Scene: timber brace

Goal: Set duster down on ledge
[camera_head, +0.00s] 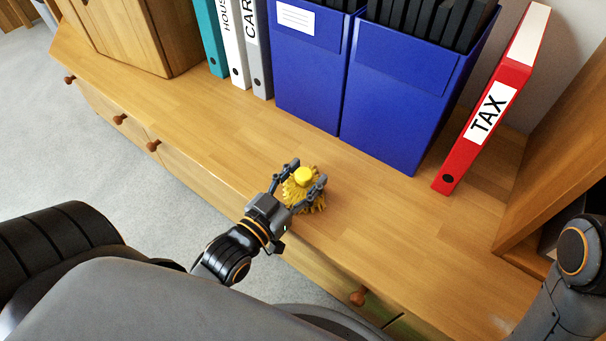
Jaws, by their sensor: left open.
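The duster (303,187) is a yellow, shaggy-fringed thing with a round yellow knob on top. It rests on, or is very close to, the wooden ledge (400,235), near its front edge. My left gripper (306,178) comes in from the front with its two fingers open, one on each side of the duster. Whether the fingers touch it is hard to tell. My right arm shows at the lower right edge, but its gripper is outside the view.
Two blue file boxes (395,95) stand behind the duster. A red TAX binder (490,105) leans to their right, and several upright binders (233,45) stand to their left. A wooden cabinet (130,30) is at the back left. The ledge right of the duster is clear.

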